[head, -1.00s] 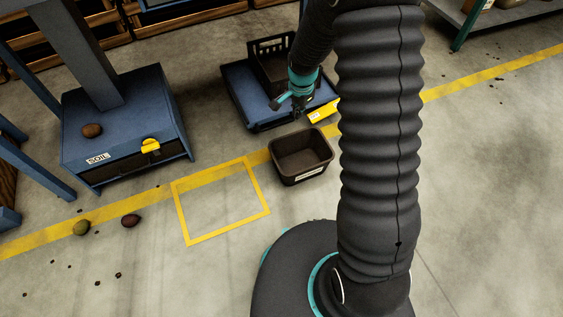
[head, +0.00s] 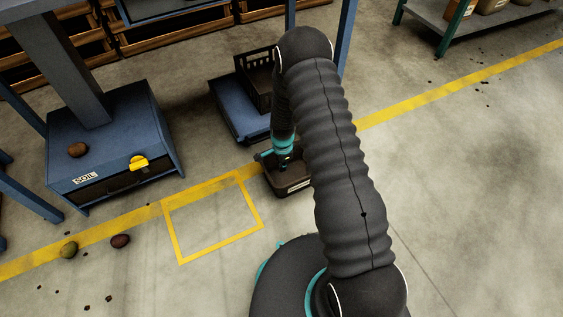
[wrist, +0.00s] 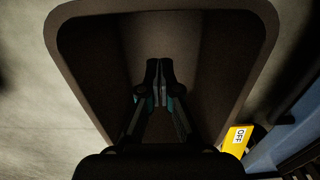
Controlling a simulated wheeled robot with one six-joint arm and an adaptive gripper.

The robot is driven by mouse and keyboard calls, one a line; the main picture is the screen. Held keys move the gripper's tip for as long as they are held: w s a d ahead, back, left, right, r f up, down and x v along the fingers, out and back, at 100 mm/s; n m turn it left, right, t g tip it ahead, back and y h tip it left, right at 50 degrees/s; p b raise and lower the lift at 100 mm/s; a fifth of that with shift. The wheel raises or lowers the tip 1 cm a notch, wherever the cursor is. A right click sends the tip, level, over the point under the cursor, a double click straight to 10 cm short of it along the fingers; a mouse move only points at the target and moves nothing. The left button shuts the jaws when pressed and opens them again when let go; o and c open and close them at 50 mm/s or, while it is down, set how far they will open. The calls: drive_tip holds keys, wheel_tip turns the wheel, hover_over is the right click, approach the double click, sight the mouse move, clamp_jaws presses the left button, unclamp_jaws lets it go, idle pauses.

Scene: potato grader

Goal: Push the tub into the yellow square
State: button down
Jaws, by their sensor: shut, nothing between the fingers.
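The tub (head: 290,186) is a dark brown open box on the floor, just right of the yellow square (head: 177,247) in the head view. My arm hides part of it. The yellow square is a taped outline on the floor with nothing inside it. My gripper (wrist: 160,65) is shut and empty. In the wrist view its fingers are over the opening of the tub (wrist: 70,20), inside the outline of the rim. I cannot tell whether the fingertips touch a wall. In the head view my gripper is at the tub, mostly hidden.
A blue soil cabinet (head: 140,181) with a yellow handle stands at left. A blue platform (head: 228,105) bears a black crate (head: 252,82) behind the tub. Potatoes (head: 120,241) lie left of the square. A yellow line (head: 410,103) crosses the floor. A yellow OFF label (wrist: 236,139) is beside the tub.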

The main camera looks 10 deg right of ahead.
hover_over(282, 182)
wheel_tip(282, 182, down, 5)
drive_tip(key=shift+f, duration=0.1)
drive_tip(key=a, duration=0.3)
drive_tip(key=shift+s+r, duration=0.25)
drive_tip(key=shift+s, duration=0.15)
drive_tip(key=shift+s+a, duration=0.15)
drive_tip(key=shift+a, duration=0.2)
